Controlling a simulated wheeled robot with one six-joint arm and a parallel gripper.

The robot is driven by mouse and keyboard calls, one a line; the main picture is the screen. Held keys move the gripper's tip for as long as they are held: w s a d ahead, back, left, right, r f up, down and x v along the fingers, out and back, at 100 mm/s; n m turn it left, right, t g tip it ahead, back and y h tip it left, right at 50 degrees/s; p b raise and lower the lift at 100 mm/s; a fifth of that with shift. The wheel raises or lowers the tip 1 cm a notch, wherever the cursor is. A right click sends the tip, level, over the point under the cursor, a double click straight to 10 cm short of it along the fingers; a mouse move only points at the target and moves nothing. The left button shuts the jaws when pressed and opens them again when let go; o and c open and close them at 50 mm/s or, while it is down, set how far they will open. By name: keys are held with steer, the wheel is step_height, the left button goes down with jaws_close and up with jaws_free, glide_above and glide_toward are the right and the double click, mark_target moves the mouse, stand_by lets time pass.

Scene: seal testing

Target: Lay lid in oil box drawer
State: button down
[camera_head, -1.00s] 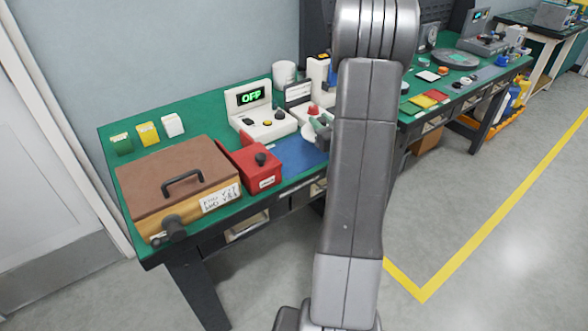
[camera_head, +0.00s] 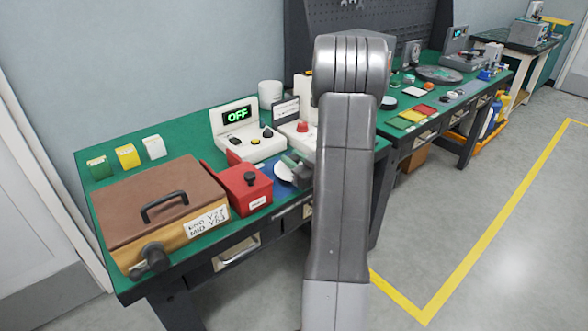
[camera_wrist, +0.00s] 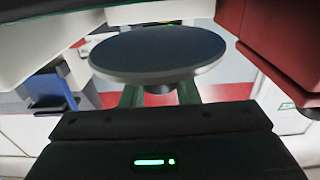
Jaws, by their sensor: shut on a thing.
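A round lid (camera_wrist: 158,50) with a dark face and pale rim is held by my gripper (camera_wrist: 158,92) in the wrist view. My gripper's greenish fingers are shut on a small stub under the lid. In the head view the lid (camera_head: 285,174) shows as a pale disc, partly hidden by my gripper (camera_head: 296,166), just right of a red box (camera_head: 245,190). A wooden box (camera_head: 162,205) with a brown top, black handle and white label stands at the left of the bench. I cannot tell which box is the oil box.
A white device (camera_head: 240,145) reading OFF stands behind the red box, with a white cylinder (camera_head: 270,93) beyond. Small green, yellow and white blocks stand at the back left. In the wrist view a red body (camera_wrist: 280,40) is close at the upper right. My arm hides part of the bench.

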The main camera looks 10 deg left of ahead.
steer(key=shift+f, duration=1.5)
steer(key=shift+f+b, duration=0.15)
steer(key=shift+b, duration=0.2)
steer(key=c, duration=1.1)
jaws_free()
